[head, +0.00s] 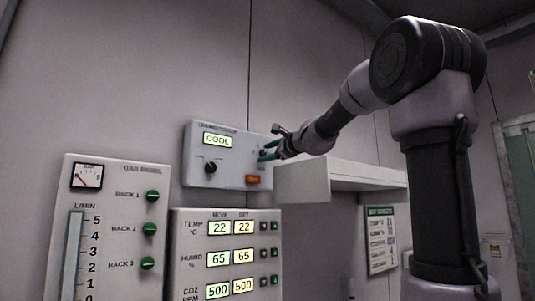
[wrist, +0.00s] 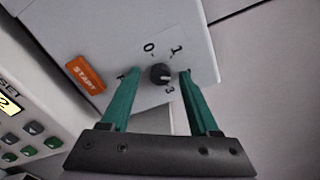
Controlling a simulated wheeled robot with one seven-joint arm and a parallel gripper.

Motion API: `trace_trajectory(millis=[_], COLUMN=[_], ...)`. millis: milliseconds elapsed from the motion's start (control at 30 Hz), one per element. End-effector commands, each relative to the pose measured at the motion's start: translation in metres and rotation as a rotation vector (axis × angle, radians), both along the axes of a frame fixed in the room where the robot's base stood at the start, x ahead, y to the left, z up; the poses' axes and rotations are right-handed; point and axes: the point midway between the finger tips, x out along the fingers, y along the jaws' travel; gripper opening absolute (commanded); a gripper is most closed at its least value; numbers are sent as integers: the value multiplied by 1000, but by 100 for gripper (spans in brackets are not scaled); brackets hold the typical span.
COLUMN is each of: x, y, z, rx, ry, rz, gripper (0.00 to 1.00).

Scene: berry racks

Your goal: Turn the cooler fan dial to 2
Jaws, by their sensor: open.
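The cooler control box (head: 228,140) is on the wall, with a lit display reading COOL. Its fan dial (wrist: 160,73) is a small round black knob in the wrist view. The marks 0, 1 and 3 show around it; the 2 is not visible, perhaps behind the right finger. The knob's pointer is too small to read surely. My gripper (wrist: 158,76) is open, with one green fingertip on each side of the knob; I cannot tell whether they touch it. In the head view my gripper (head: 270,151) is at the box's right side and mostly hides the dial.
An orange START button (wrist: 85,74) is left of the dial; it shows in the head view too (head: 252,180). Another black knob (head: 210,167) is under the display. A gas panel (head: 120,190) and a climate panel (head: 195,215) are below left. A white shelf (head: 345,172) juts out at right.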

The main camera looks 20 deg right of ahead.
Motion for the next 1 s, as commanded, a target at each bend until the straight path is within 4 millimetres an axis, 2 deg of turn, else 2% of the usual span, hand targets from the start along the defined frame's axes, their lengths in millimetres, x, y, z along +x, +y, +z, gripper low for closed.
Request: trace_trajectory(millis=[167, 400, 600, 733, 1000], x=[-15, -61, -89, -98, -99], y=[-7, -26, -38, -42, -42], z=[1, 1, 0, 0, 0], rx=[-1, 0, 0, 1, 1], ry=[-1, -2, 0, 0, 1], rz=[0, -2, -1, -1, -1], gripper=[62, 62, 62, 62, 62])
